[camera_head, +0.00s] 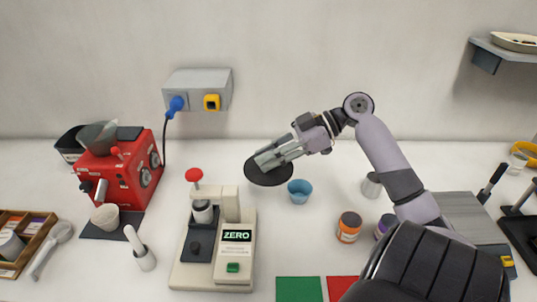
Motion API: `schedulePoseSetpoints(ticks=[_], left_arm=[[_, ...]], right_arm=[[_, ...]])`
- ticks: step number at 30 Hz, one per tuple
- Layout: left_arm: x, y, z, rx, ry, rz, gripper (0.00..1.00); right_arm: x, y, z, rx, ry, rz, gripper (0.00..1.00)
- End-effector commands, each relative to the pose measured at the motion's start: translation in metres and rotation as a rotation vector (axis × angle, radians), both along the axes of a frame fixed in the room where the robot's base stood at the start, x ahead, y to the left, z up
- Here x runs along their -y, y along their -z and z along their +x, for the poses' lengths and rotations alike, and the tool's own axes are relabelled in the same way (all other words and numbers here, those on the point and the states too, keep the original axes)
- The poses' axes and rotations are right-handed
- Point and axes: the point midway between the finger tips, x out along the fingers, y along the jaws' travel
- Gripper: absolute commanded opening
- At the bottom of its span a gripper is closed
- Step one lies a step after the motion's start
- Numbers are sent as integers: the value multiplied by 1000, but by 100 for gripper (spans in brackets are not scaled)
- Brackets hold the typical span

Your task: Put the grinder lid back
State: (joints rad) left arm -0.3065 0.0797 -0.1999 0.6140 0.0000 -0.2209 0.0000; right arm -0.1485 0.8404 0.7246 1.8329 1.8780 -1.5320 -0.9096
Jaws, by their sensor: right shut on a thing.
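The grinder (122,178) is a red machine at the left, with a grey hopper (97,137) open at its top. A thin black round disc, which looks like the grinder lid (268,177), is held by my right gripper (266,159) above the table's back middle. The gripper is shut on the lid's upper side, and the lid hangs nearly level, to the right of the grinder and apart from it. The gripper's tips partly cover the lid's top. My left gripper is out of view.
A blue cup (299,190) is just right of the lid. A grey wall box (197,90) with a blue plug and cable is behind. Orange-brown jar (349,227) stands at the right.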

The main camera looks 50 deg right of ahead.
Motion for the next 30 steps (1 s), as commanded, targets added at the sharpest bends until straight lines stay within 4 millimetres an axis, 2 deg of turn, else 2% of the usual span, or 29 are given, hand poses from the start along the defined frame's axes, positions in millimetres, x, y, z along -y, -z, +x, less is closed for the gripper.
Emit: schedulePoseSetpoints(ticks=[8, 14, 17, 25, 30], left_arm=[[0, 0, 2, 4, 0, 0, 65], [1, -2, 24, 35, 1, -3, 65], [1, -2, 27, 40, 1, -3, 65], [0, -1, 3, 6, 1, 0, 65], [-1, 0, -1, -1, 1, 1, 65]], right_arm=[[-22, -4, 8, 0, 81, -2, 0], [-46, -10, 18, 1, 183, -4, 0], [-62, -14, 25, 1, 247, -6, 0], [-117, -28, 47, 8, 456, -10, 0], [-151, -39, 62, 17, 604, -1, 0]])
